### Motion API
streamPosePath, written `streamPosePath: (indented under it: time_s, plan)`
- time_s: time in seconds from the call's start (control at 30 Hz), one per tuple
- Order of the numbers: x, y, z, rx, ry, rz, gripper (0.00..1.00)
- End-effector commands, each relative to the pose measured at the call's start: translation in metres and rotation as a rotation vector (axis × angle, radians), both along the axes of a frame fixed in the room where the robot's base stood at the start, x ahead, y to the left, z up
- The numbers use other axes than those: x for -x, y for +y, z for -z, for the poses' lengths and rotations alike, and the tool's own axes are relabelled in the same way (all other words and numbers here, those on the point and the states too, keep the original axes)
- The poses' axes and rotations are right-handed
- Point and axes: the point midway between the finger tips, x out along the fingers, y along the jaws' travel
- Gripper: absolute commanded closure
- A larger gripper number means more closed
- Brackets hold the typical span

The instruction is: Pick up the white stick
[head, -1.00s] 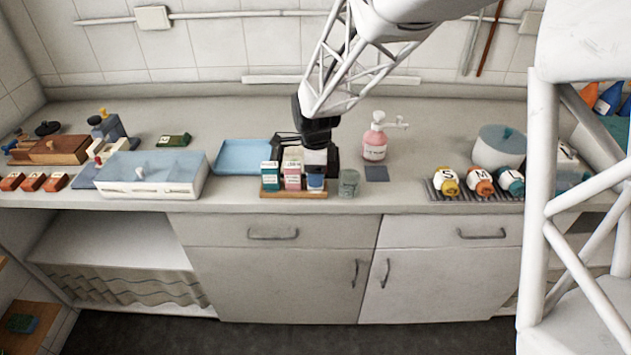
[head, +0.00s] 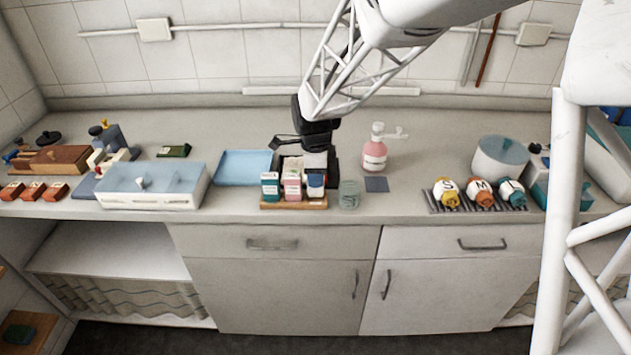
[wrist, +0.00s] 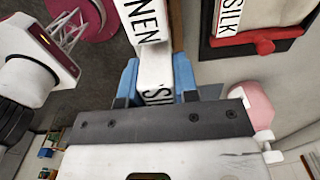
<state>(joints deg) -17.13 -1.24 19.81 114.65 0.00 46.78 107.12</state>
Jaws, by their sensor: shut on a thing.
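In the wrist view, my gripper (wrist: 157,84) has its two blue fingers closed on a white, stick-like piece (wrist: 155,68). Black letters reading "SIL" show at its near end, partly cut off by the gripper body. Its far end meets a white face lettered "NEN" (wrist: 147,22); I cannot tell whether they touch or are one piece. In the head view my gripper is low over the counter, just behind a small wooden tray (head: 292,204) of bottles, which hide its fingertips and the held piece.
Bottles with green (head: 270,187), pink (head: 292,187) and blue (head: 315,186) parts stand in the wooden tray. A glass (head: 349,195) and pink pump bottle (head: 375,155) stand to the right. A blue tray (head: 243,168) lies left. Bare counter shows before the coloured jars (head: 480,193).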

Motion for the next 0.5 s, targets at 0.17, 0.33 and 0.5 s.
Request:
streamPosePath:
  time_s: [0.17, 0.33, 0.5]
  plan:
    - [0.011, -0.003, -0.013, 0.0, 0.0, 0.0, 0.95]
    - [0.033, -0.01, -0.015, 0.0, -0.001, 0.0, 0.95]
    - [0.058, -0.017, -0.018, 0.0, -0.001, 0.0, 0.95]
